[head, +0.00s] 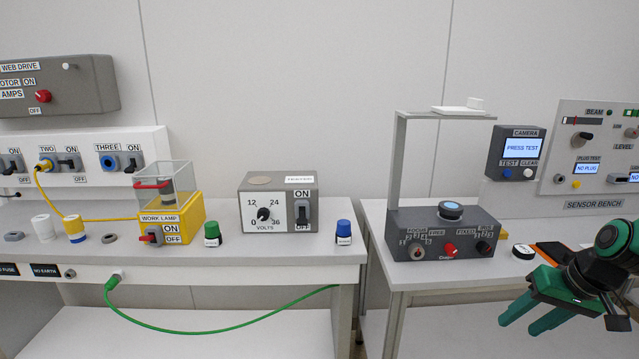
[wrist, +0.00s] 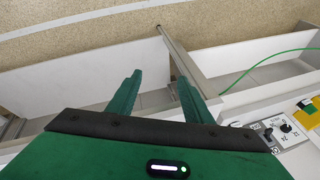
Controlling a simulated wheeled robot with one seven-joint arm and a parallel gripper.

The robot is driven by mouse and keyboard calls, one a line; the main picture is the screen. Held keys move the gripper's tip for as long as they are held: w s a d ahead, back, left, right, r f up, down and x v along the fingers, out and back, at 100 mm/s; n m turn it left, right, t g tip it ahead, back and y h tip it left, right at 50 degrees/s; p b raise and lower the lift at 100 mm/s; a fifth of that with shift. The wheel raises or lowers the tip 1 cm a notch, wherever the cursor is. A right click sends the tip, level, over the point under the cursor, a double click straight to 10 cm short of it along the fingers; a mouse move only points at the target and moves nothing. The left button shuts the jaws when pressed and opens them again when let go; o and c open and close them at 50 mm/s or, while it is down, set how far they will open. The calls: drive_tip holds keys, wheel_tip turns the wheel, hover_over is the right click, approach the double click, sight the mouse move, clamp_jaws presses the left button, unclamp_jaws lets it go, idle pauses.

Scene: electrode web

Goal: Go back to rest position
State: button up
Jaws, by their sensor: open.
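My gripper (head: 540,312) is at the lower right in the head view, in front of the right bench. Its two green fingers point left and downward. In the wrist view the gripper (wrist: 158,85) shows its two green fingers spread apart, with nothing between them. It is open and empty. Beyond the fingers are the floor and the bench frames. The gripper appears to touch nothing.
The left bench (head: 290,246) carries a yellow work lamp box (head: 188,218), a volts box (head: 270,215) and bottles. A green cable (head: 215,333) hangs at its front. The right bench (head: 400,273) carries a dark camera stand (head: 425,240). A gap separates the benches.

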drive_tip(key=s+r+m+g+h, duration=0.1)
drive_tip(key=s+r+g, duration=0.1)
drive_tip(key=s, duration=0.8)
drive_tip(key=s+a+r+m+g+h, duration=0.1)
drive_tip(key=s+r+m+g, duration=0.1)
drive_tip(key=s, duration=0.7)
drive_tip(key=shift+s+a+r+m, duration=0.15)
drive_tip(key=shift+s+r+m, duration=0.2)
drive_tip(key=shift+r, duration=0.2)
drive_tip(key=shift+w+f, duration=0.25)
drive_tip(key=shift+w, duration=0.35)
idle(0.6)
idle(0.7)
